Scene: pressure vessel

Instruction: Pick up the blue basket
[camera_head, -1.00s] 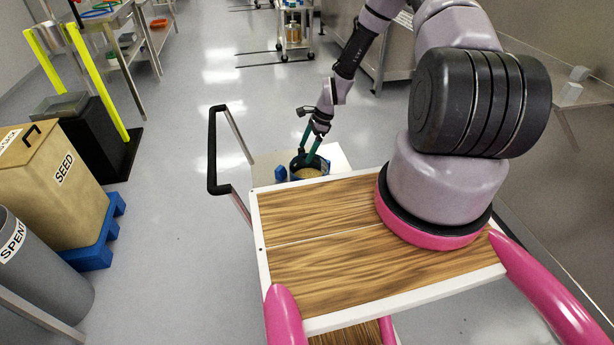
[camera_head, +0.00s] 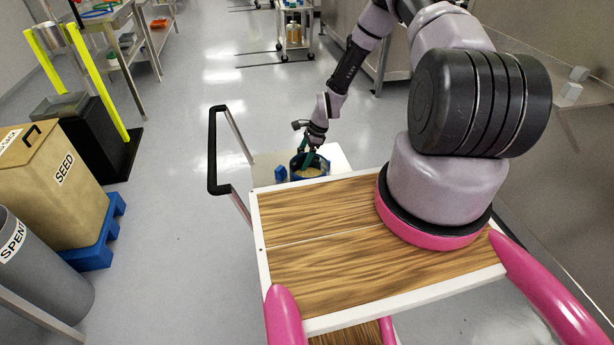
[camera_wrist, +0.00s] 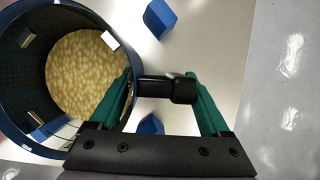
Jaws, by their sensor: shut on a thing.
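The blue basket (camera_head: 297,172) is round and holds tan, grainy contents. It stands on a pale platform just beyond the wooden deck in the head view. In the wrist view its dark blue wall (camera_wrist: 118,30) fills the left side. A short black handle (camera_wrist: 170,89) sticks out sideways beside the rim. My gripper (camera_wrist: 163,76) has one green finger on each side of this handle and is shut on it. In the head view my gripper (camera_head: 307,160) is at the basket's rim, with the fingertips partly hidden.
Small blue blocks (camera_wrist: 160,18) stand on the pale platform (camera_head: 262,165) beside the basket. A black cart handle (camera_head: 213,150) rises at left. A seed box (camera_head: 50,175) and grey bin (camera_head: 40,270) stand farther left. The floor between is clear.

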